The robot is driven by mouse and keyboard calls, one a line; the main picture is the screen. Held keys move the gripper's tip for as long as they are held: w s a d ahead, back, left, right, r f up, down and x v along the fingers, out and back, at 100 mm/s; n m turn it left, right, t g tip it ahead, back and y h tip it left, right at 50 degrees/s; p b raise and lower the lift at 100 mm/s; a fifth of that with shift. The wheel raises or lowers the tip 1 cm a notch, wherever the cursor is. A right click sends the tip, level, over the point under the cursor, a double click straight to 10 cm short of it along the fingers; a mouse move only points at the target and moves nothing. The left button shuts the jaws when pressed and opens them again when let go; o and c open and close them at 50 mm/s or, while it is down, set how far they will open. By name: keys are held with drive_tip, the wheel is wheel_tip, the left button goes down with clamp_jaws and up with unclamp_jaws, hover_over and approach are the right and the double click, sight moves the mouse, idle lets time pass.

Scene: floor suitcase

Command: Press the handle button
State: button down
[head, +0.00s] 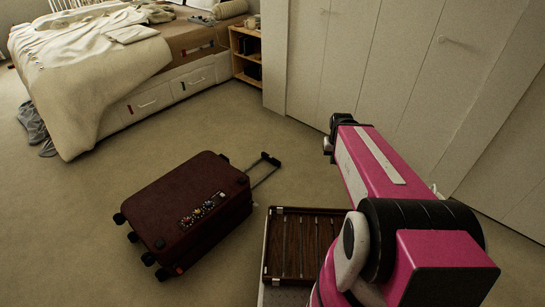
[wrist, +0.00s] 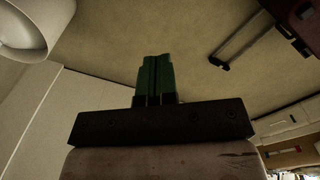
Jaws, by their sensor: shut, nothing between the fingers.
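A dark red suitcase (head: 178,207) lies on the carpet in the head view, its wheels to the left. Its pull handle (head: 266,172) is extended to the upper right, with a black grip (head: 270,159) at the end. The handle also shows at the upper right of the wrist view (wrist: 236,43), beside a corner of the suitcase (wrist: 305,22). The button is too small to make out. My gripper (wrist: 155,58), with green fingers, is shut and empty. It is apart from the handle, which lies to its right in the wrist view.
White closet doors (head: 400,60) stand behind my arm. A bed (head: 85,80) and a wooden shelf (head: 236,55) are at the back. Carpet around the handle is clear.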

drive_tip(key=w+a+f+n+t+h, duration=0.1)
drive_tip(key=w+f, duration=0.3)
drive_tip(key=w, duration=0.4)
drive_tip(key=w+a+f+t, duration=0.1)
drive_tip(key=w+f, duration=0.3)
drive_tip(key=w, duration=0.3)
drive_tip(key=n+t+y, duration=0.2)
drive_tip(key=n+t, duration=0.5)
drive_tip(key=n, duration=0.2)
hover_over(270, 156)
wheel_tip(270, 156, down, 30)
drive_tip(key=shift+s+r, duration=0.15)
drive_tip(key=shift+r, duration=0.05)
drive_tip(key=shift+f, duration=4.4)
drive_tip(key=shift+f, duration=0.15)
drive_tip(key=shift+f+h, duration=0.25)
drive_tip(key=shift+h, duration=0.05)
